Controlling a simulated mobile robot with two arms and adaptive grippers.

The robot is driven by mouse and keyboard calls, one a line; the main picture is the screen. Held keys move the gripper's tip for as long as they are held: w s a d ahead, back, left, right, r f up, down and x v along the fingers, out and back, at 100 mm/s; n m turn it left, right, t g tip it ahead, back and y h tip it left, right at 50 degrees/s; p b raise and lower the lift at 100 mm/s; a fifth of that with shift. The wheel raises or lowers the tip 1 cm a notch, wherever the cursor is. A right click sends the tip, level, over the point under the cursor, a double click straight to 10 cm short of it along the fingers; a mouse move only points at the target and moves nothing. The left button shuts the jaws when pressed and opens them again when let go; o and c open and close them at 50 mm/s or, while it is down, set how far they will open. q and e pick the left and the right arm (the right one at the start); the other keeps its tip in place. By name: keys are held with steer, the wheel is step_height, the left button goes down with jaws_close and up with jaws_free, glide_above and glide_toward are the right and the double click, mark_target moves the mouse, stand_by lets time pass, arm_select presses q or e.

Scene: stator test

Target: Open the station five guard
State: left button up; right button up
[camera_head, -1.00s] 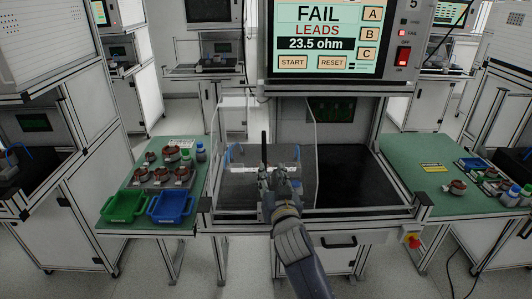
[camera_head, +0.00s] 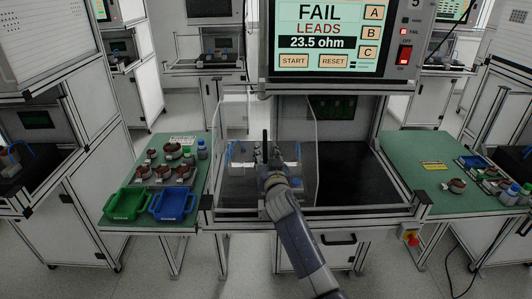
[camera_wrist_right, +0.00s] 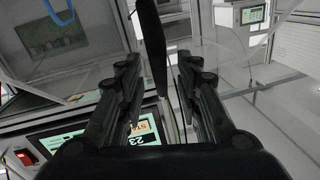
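The station five guard (camera_head: 315,140) is a clear box-like cover over the left part of the bench, under the screen. A dark upright handle (camera_head: 264,138) stands at its front. My right gripper (camera_head: 268,162) is at this handle, its arm reaching in from below. In the right wrist view, the black handle (camera_wrist_right: 152,50) lies between the two fingers of my right gripper (camera_wrist_right: 158,85). The fingers are apart, with gaps showing beside the handle. The guard appears down; its clear edges are hard to see. My left gripper is not in view.
The station screen (camera_head: 328,38) reads FAIL, LEADS, 23.5 ohm. A green bin (camera_head: 126,204) and a blue bin (camera_head: 173,205) sit on the left side table. A red emergency button (camera_head: 413,240) is at the front right. The dark bench top (camera_head: 350,178) to the right is clear.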

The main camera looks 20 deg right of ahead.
steer(key=shift+w, duration=0.1)
steer(key=shift+c, duration=0.4)
jaws_close()
steer(key=shift+d, duration=0.1)
